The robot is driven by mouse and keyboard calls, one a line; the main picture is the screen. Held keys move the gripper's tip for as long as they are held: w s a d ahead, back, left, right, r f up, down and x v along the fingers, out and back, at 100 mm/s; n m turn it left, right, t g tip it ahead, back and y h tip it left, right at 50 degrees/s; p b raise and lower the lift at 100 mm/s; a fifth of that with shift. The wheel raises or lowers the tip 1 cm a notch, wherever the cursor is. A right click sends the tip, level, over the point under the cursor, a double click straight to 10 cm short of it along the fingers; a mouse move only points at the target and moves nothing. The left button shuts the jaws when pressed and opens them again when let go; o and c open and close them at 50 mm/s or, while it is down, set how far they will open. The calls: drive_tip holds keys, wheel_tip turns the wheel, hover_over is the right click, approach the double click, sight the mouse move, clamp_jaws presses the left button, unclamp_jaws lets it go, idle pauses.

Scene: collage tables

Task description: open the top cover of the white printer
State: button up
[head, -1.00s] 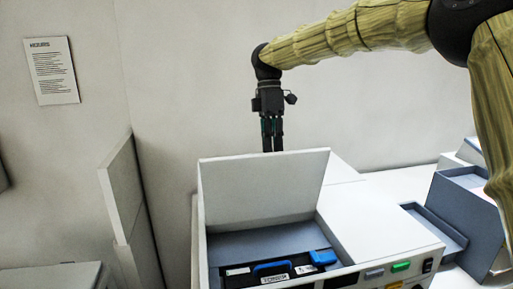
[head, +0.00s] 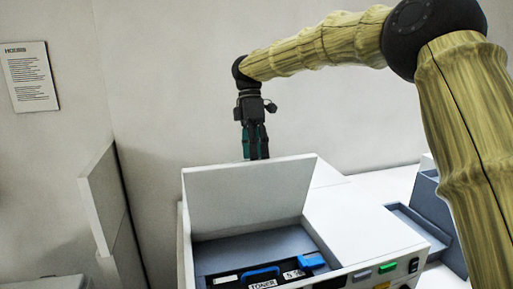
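The white printer (head: 365,232) stands at the bottom middle of the head view. Its top cover (head: 249,197) is raised and stands nearly upright. The open bay in front of it shows a dark toner cartridge (head: 229,281) with blue parts and a label reading TONER. My gripper (head: 256,157) points down above and behind the cover's top edge, and its fingertips end close to that edge. It holds nothing that I can see. The fingers look close together, but I cannot tell whether they are shut or whether they touch the cover.
A blue-grey tray and box (head: 432,212) stand on the white table right of the printer, partly hidden by my arm. A pale upright panel (head: 104,198) stands at the left. A printed notice (head: 30,76) hangs on the wall. The wall behind is bare.

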drive_tip(key=shift+o, duration=1)
drive_tip(key=shift+w+f, duration=0.1)
drive_tip(key=shift+f, duration=0.5)
drive_tip(key=shift+r, duration=0.15)
drive_tip(key=shift+c, duration=1)
drive_tip(key=shift+w+r, duration=0.2)
drive_tip(key=shift+r, duration=0.3)
drive_tip(key=shift+c, duration=1.2)
drive_tip(key=v, duration=1.1)
drive_tip(key=shift+r, duration=0.45)
